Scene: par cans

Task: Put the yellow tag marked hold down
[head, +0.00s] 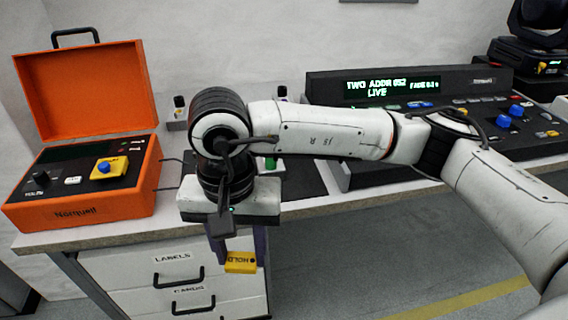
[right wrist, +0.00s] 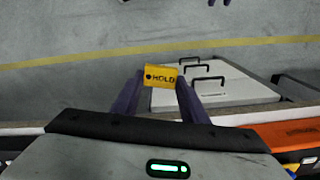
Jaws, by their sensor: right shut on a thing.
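The yellow tag marked HOLD (head: 241,262) is between the fingertips of my right gripper (head: 237,252), which is shut on it. In the head view the tag hangs in front of the drawer cabinet, below the level of the bench top. My left gripper is in neither view.
An orange case (head: 80,190) with its lid up stands at the left of the bench (head: 130,232). A lighting console (head: 440,110) stands at the right. Drawers marked LABELS (head: 172,258) are under the bench. My right arm hides part of the bench top.

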